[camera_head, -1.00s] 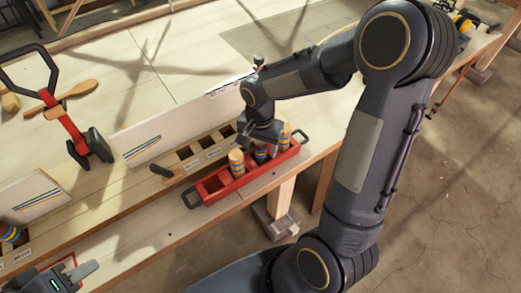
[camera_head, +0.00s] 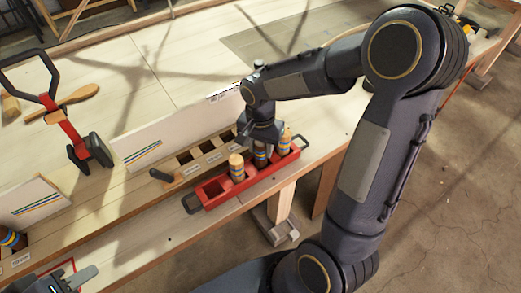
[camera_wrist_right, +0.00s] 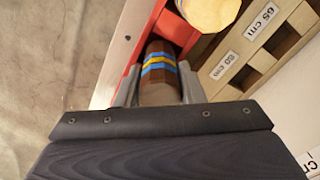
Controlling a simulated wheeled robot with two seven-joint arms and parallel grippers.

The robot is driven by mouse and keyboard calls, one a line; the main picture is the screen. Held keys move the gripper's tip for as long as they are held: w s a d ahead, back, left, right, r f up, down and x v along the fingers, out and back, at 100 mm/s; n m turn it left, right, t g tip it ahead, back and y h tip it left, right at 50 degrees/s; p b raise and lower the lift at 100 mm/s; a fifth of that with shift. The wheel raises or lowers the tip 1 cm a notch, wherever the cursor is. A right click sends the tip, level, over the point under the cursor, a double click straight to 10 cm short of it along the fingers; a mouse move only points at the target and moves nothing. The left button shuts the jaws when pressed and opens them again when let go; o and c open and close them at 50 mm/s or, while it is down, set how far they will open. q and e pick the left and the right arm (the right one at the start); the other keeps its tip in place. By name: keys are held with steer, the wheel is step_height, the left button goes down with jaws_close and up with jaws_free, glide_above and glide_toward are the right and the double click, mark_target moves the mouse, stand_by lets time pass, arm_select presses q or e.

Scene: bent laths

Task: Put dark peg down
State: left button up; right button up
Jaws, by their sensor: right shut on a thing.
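The dark peg (camera_wrist_right: 160,70) is dark brown with blue and yellow bands. In the right wrist view it sits between the two fingers of my right gripper (camera_wrist_right: 158,92), which is shut on it. In the head view the dark peg (camera_head: 261,157) is in the red tray (camera_head: 213,200), between two light pegs (camera_head: 236,168) (camera_head: 285,144), with my right gripper (camera_head: 262,140) over it. Its lower end is hidden, so I cannot tell whether it touches the tray floor. Part of my left gripper (camera_head: 72,281) shows at the bottom left; its opening is unclear.
A wooden rack with labelled square slots (camera_head: 208,148) runs behind the tray. A white board (camera_head: 160,140) with coloured stripes stands behind that. A red and black tool (camera_head: 75,120) stands at the left. The bench's front edge is close to the tray.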

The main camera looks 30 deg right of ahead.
steer(key=s+d+r+b, duration=0.1)
steer(key=s+r+b, duration=0.1)
steer(key=s+r, duration=0.9)
steer(key=s, duration=0.3)
steer(key=shift+r+b, duration=0.15)
steer(key=shift+b, duration=0.15)
